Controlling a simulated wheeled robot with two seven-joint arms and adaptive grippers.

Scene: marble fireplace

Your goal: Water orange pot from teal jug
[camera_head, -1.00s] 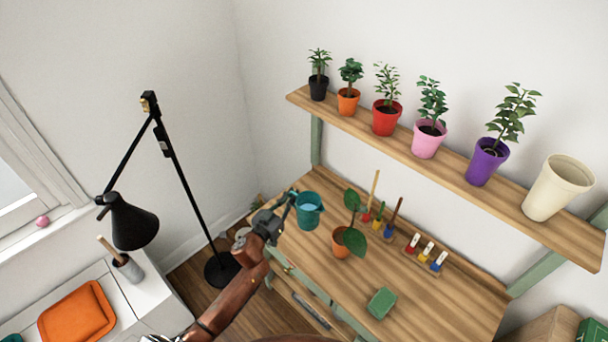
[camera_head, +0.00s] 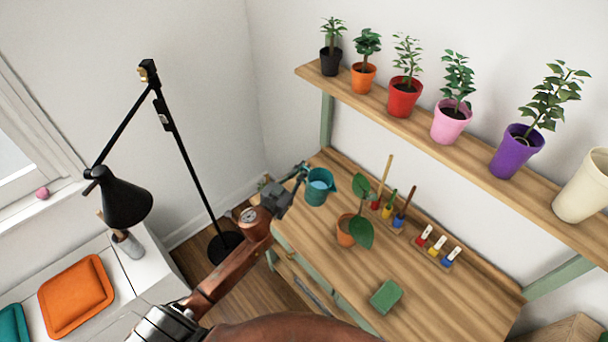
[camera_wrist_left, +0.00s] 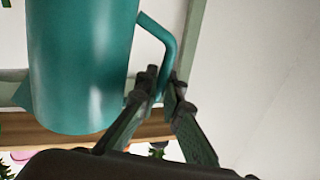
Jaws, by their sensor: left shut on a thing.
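The teal jug (camera_head: 317,194) is upright near the back left of the wooden desk, with pale blue water inside. My left gripper (camera_head: 301,172) is shut on its handle, on the jug's left side. In the left wrist view, the jug (camera_wrist_left: 80,65) fills the left half and the fingers (camera_wrist_left: 165,88) close around the handle. The jug appears raised above the desk. An orange pot (camera_head: 345,230) with a large-leaved plant stands on the desk, to the right of and nearer than the jug. Another orange pot (camera_head: 363,79) sits on the wall shelf. My right gripper is out of view.
Small tools in coloured holders (camera_head: 398,220) stand behind and right of the desk plant. A green block (camera_head: 386,296) lies on the front of the desk. The shelf (camera_head: 470,160) with several pots runs above the desk. A black lamp (camera_head: 180,150) stands at left.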

